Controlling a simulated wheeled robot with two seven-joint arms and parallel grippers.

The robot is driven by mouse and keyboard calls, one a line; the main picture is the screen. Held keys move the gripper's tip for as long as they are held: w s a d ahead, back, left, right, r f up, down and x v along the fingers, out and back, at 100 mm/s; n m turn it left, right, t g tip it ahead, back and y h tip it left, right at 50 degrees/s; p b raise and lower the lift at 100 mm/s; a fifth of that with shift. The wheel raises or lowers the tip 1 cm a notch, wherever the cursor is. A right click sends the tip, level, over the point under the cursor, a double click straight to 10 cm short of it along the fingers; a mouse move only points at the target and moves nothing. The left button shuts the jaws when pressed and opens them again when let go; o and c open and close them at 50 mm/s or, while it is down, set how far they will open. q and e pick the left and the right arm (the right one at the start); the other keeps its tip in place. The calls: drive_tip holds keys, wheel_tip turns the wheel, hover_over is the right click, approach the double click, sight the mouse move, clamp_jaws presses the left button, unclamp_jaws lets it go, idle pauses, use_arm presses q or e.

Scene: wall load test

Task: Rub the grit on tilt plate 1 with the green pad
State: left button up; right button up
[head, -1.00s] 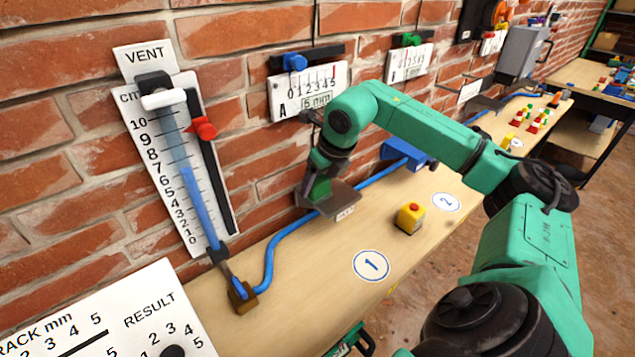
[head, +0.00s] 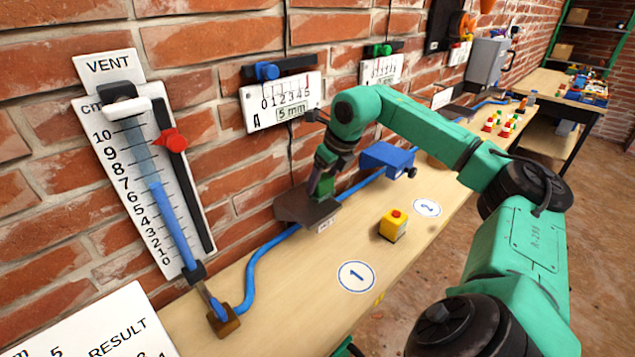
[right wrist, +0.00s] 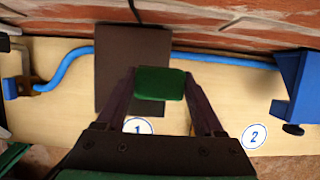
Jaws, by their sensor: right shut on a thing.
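Tilt plate 1 (head: 295,205) is a dark brown plate by the brick wall, behind the round "1" label (head: 357,276). It also shows in the right wrist view (right wrist: 118,60). My right gripper (head: 322,188) is shut on the green pad (right wrist: 160,83), which sits between its two fingers. The pad is over the right edge of the plate in the wrist view. I cannot tell whether it touches the plate. No grit can be made out on the plate. My left gripper is not in view.
A yellow box with a red button (head: 393,225) stands right of the plate. The vent gauge (head: 150,170) hangs at left.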

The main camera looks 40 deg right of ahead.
drive_tip(key=a+p, duration=0.1)
drive_tip(key=a, duration=0.2)
drive_tip(key=shift+w+a+r+p, duration=0.1)
drive_tip(key=shift+a+r+p, duration=0.1)
drive_tip(key=shift+p, duration=0.2)
drive_tip(key=shift+a, duration=0.45)
drive_tip(key=a+p, duration=0.2)
drive_tip(key=a, duration=0.1)
drive_tip(key=shift+a, duration=0.1)
drive_tip(key=shift+a+f, duration=0.1)
drive_tip(key=shift+a, duration=0.25)
drive_tip(key=shift+f, duration=0.15)
wheel_tip(320, 180, up, 6)
drive_tip(key=p, duration=0.5)
